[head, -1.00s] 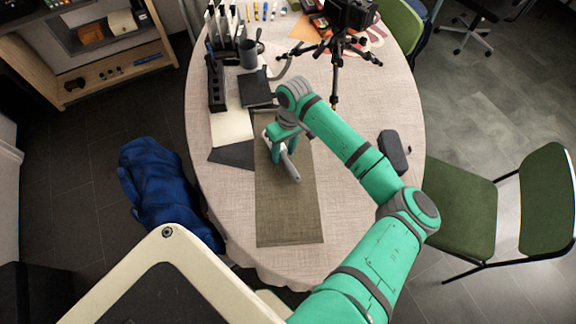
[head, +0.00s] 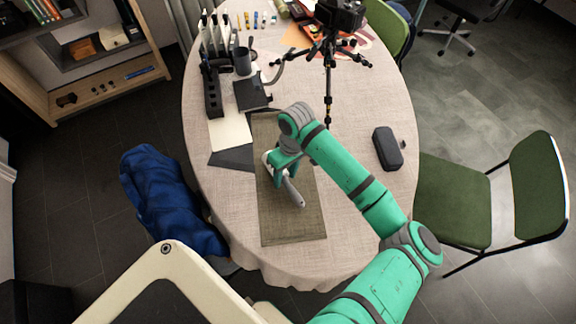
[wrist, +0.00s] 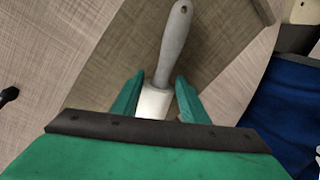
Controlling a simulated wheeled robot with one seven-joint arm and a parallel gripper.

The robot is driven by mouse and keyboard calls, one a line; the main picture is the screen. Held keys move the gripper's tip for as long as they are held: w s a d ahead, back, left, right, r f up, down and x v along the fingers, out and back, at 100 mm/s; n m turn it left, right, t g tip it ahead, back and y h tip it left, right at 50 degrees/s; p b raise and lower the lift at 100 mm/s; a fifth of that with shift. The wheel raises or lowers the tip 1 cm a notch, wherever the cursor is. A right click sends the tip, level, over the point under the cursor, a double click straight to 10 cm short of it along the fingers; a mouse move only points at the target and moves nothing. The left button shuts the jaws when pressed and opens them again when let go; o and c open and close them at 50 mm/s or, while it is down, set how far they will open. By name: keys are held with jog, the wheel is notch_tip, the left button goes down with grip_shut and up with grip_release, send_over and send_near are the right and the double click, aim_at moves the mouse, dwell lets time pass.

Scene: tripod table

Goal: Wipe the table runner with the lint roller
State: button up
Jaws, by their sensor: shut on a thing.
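The table runner (head: 291,222) is an olive-brown strip lying lengthwise on the cloth-covered table, reaching toward its near edge. It also shows in the wrist view (wrist: 125,38). The lint roller (head: 293,190) has a grey handle and a white part by my fingers; its handle also shows in the wrist view (wrist: 175,42). My gripper (head: 281,165) is shut on the lint roller over the runner's middle. In the wrist view my two green fingers (wrist: 157,100) stand either side of the white part. The roller's head is hidden, so I cannot tell whether it touches the runner.
A dark case (head: 387,149) lies right of the runner. A small tripod with a camera (head: 329,65) stands behind. A black notebook (head: 251,94), paper sheets (head: 229,132) and a mug (head: 242,62) are at the back left. A green chair (head: 455,203) stands at the right.

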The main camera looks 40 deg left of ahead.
jog(key=shift+s+d+r, duration=0.15)
jog(key=shift+s, duration=0.05)
jog(key=r, duration=0.7)
jog(key=shift+w, duration=0.2)
jog(key=shift+d+r, duration=0.1)
jog(key=shift+r, duration=0.35)
jog(key=shift+s, duration=0.1)
jog(key=shift+s, duration=0.1)
